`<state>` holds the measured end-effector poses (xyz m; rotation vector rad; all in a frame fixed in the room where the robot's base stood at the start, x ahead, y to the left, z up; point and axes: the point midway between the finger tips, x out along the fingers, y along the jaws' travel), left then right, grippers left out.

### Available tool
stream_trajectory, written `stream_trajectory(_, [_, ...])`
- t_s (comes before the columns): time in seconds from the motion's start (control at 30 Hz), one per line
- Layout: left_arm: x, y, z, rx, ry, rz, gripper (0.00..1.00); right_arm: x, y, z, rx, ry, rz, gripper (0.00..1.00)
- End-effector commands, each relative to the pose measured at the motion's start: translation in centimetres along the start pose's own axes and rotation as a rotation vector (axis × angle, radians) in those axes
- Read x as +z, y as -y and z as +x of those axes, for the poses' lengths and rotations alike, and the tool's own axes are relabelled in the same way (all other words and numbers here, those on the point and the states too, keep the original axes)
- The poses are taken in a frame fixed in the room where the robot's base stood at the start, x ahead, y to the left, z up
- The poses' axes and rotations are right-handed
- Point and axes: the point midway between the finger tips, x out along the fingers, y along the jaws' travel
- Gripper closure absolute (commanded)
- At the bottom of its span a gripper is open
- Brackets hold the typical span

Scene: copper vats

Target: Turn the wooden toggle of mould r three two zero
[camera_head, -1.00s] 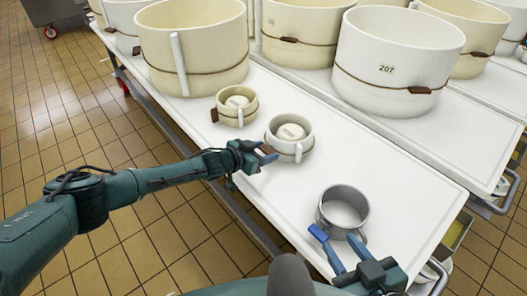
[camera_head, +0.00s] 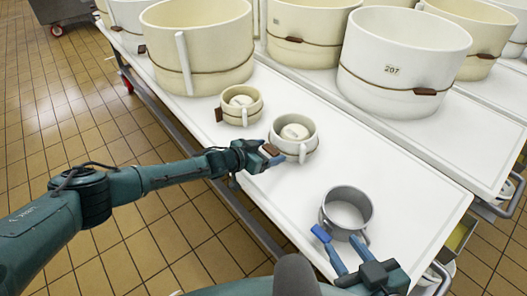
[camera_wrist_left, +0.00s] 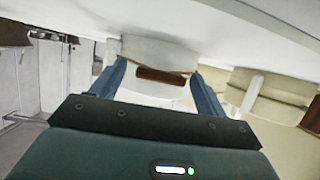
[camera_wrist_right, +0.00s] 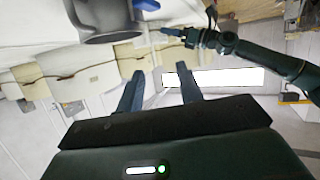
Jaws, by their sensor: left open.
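The small white mould (camera_head: 303,145) nearest my left gripper stands on the white table, with a disc inside, a cord around it and a pale upright strip on its side. Its label is too small to read. Its brown wooden toggle (camera_wrist_left: 160,76) faces my left gripper. My left gripper (camera_head: 272,154) is open, with a finger on either side of the toggle; the left wrist view (camera_wrist_left: 160,85) shows gaps on both sides. I cannot tell whether the fingertips touch the mould wall. My right gripper (camera_head: 350,257) is open and empty beside the grey pot.
The grey pot (camera_head: 347,205) with a bright blue tab (camera_head: 320,233) stands at the table's right. A smaller cream mould (camera_head: 240,105) stands just behind and left of the near mould. Large moulds, one marked 207 (camera_head: 400,75), fill the back. The table (camera_head: 400,170) is clear at centre right.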

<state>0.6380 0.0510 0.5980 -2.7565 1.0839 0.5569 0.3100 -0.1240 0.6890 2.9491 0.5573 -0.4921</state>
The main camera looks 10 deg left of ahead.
Motion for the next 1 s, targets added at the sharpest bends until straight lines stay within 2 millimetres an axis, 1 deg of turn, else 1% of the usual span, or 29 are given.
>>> stream_trajectory(0.17, [-0.1,0.1,-1.6,-0.001,0.003,-0.003,0.25,-1.1,-0.2,-0.3,0.004,-0.008,0.01,0.64])
stream_trajectory(0.27, [-0.3,0.1,-3.4,-0.001,0.001,-0.002,0.25,-2.2,-0.7,-0.8,0.014,-0.023,0.025,0.64])
stream_trajectory(0.33, [-0.2,0.1,-4.9,-0.002,0.003,-0.004,0.25,-2.9,-1.0,-1.2,0.023,-0.032,0.041,0.64])
stream_trajectory(0.5, [-0.2,0.1,-8.8,-0.002,0.003,-0.002,0.25,-3.7,-1.3,-2.5,0.038,-0.038,0.086,0.64])
stream_trajectory(0.63, [-0.2,0.0,-11.1,-0.001,0.002,0.0,0.25,-4.3,-1.6,-3.1,0.051,-0.048,0.107,0.64])
stream_trajectory(0.8, [-0.1,0.0,-12.8,0.0,0.0,-0.001,0.25,-4.8,-1.7,-3.5,0.056,-0.062,0.125,0.64])
stream_trajectory(1.0, [0.0,0.0,-13.2,0.0,0.001,0.0,0.25,-4.7,-1.7,-3.6,0.057,-0.059,0.133,0.64])
